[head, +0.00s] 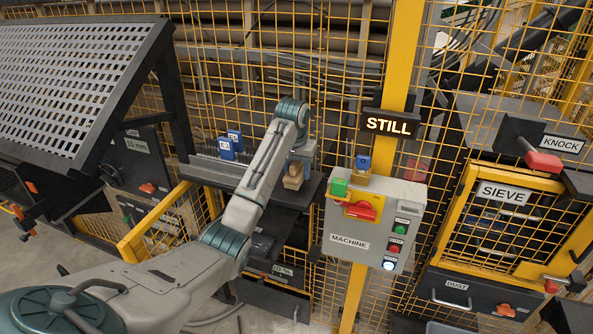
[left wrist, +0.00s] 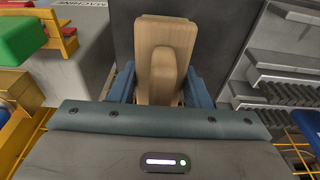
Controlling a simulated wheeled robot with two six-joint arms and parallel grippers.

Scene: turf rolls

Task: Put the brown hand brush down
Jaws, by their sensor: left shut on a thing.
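The brown hand brush (head: 293,181) is at the end of my left arm, over the right part of the dark shelf (head: 262,184). In the left wrist view the brush (left wrist: 165,48) shows as a light brown block with a raised handle. The blue-grey fingers of my left gripper (left wrist: 159,92) are shut on it, one on each side. In the head view my left gripper (head: 296,168) is partly hidden by its own wrist. I cannot tell whether the brush touches the shelf. My right gripper is not in view.
Blue labelled blocks (head: 227,147) stand on the shelf left of my forearm, by a ribbed rack (left wrist: 275,92). Yellow mesh fencing (head: 343,57) rises behind.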

